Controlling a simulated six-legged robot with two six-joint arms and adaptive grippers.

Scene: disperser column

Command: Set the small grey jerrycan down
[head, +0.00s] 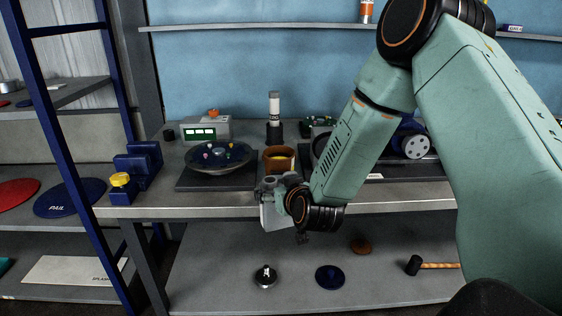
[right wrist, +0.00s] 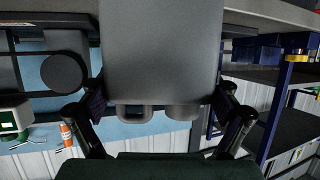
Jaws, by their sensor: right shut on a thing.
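The small grey jerrycan (head: 272,217) is upright in my right gripper (head: 290,198), in front of the workbench's front edge in the head view. In the right wrist view, which is upside down, the jerrycan (right wrist: 160,50) fills the upper middle. Its handle and cap point down in that picture. The fingers of my right gripper (right wrist: 163,108) are on either side of it, shut on it. In the head view the gripper and wrist cover part of its right side. My left gripper is not in view.
The workbench (head: 235,211) carries an orange pot (head: 280,160), a dark dish (head: 219,158) and a blue vise-like block (head: 138,162). The lower shelf (head: 215,255) has several round items and a hammer (head: 430,265), with bare room at its left. A blue ladder-like frame (head: 65,150) stands left.

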